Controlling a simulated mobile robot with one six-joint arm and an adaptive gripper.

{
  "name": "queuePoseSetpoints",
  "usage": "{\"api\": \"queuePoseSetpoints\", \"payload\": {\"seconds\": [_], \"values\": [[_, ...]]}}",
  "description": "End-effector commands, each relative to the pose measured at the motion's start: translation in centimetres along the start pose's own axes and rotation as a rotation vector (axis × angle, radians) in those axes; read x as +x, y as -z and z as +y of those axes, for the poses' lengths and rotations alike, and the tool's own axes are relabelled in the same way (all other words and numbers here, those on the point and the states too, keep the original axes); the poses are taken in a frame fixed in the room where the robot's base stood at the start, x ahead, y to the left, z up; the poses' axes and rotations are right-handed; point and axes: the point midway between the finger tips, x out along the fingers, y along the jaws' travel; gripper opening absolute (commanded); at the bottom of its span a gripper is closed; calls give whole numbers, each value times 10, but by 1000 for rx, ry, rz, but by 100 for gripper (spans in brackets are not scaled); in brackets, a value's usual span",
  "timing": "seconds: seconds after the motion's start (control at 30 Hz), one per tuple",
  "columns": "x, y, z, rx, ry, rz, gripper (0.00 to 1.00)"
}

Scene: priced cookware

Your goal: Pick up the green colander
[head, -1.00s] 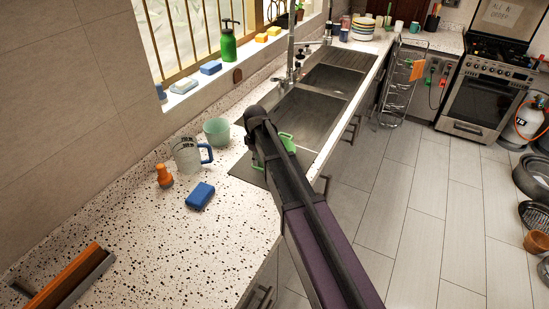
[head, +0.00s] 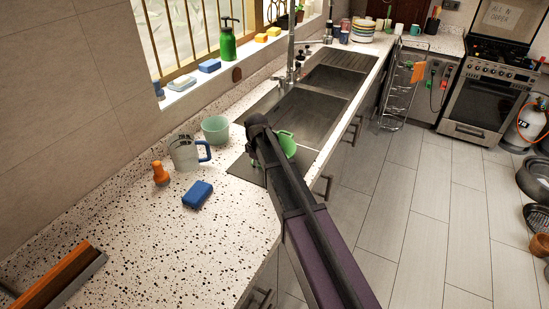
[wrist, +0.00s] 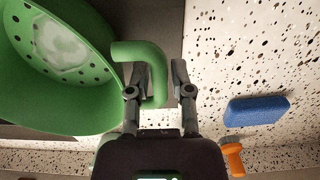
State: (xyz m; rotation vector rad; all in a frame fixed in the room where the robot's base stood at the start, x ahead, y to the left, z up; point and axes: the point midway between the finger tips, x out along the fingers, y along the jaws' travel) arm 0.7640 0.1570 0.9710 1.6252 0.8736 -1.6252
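The green colander (wrist: 85,75) fills the left of the wrist view, its holed inside partly showing and its near side cut by the frame. Its looped handle (wrist: 156,62) reaches between the fingers of my gripper (wrist: 160,75). One finger is within the loop and the other is outside it; they look closed on the handle. In the head view the colander (head: 287,143) shows only in part behind my arm, beside the sink. It looks tilted there. My gripper's fingertips are hidden in the head view.
A blue sponge (head: 197,194), an orange shaker-like item (head: 160,173), a measuring jug (head: 184,153) and a pale green bowl (head: 215,129) stand on the speckled counter (head: 180,240) left of my arm. The sink (head: 305,117) lies beyond. Open floor is at right.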

Motion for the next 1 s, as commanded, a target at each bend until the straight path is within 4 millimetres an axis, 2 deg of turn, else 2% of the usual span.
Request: {"api": "queuePoseSetpoints", "payload": {"seconds": [0.5, 0.53, 0.6, 0.63, 1.0], "values": [[0, 0, 0, 0, 0, 0, 29], [0, 0, 0, 0, 0, 0, 26], [0, 0, 0, 0, 0, 0, 5], [0, 0, 0, 0, 0, 0, 0], [0, 0, 0, 0, 0, 0, 0]]}}
